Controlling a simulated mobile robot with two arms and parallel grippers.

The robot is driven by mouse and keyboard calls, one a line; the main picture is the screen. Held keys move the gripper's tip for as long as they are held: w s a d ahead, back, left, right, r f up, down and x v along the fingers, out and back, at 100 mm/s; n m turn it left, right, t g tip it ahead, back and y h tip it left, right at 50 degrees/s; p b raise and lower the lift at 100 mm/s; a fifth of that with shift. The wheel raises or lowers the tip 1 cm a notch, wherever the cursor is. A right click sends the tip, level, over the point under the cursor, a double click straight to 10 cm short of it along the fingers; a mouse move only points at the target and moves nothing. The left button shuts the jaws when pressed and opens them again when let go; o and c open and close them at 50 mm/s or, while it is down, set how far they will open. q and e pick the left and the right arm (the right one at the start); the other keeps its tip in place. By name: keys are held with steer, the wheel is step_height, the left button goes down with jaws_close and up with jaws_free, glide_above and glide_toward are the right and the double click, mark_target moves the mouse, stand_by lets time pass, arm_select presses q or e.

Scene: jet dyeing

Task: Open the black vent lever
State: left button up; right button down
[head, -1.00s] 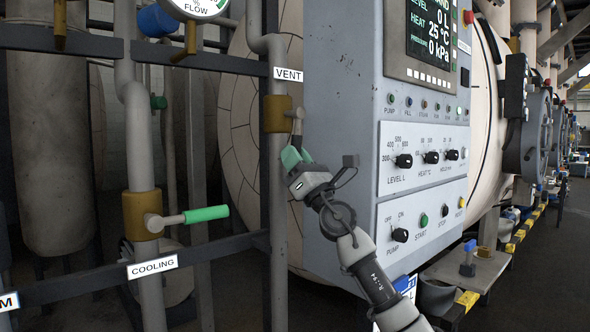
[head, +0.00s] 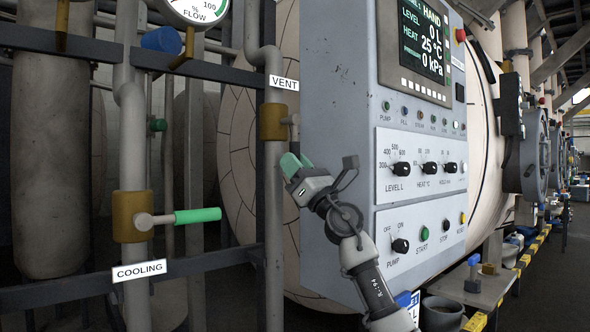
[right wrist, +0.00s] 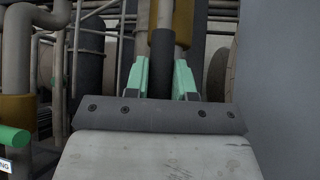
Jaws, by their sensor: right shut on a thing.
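The black vent lever (right wrist: 161,62) shows in the right wrist view as a dark round grip between my two green fingers. Its brass valve body (head: 273,121) sits on a vertical grey pipe below the VENT label (head: 284,83) in the head view. A grey stem (head: 292,120) sticks out to the right of the body, and the lever hangs down from it, its lower part hidden by my fingers. My right gripper (head: 292,163) is shut on the lever; its fingertips also show in the right wrist view (right wrist: 161,82). My left gripper is in neither view.
A grey control cabinet (head: 338,150) stands close to the right of my right gripper. A green-handled cooling valve (head: 197,215) is at lower left, above the COOLING label (head: 139,270). A dark horizontal rail (head: 205,70) crosses behind the pipes.

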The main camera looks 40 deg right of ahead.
stand_by(0.4)
steer(key=c, duration=0.9)
jaws_free()
steer(key=shift+d, duration=0.15)
steer(key=shift+c, duration=0.2)
steer(key=v, duration=1)
steer(key=shift+s+f+b, duration=0.25)
steer(key=shift+f+b, duration=0.05)
steer(key=shift+b, duration=0.1)
steer(key=shift+d, duration=0.1)
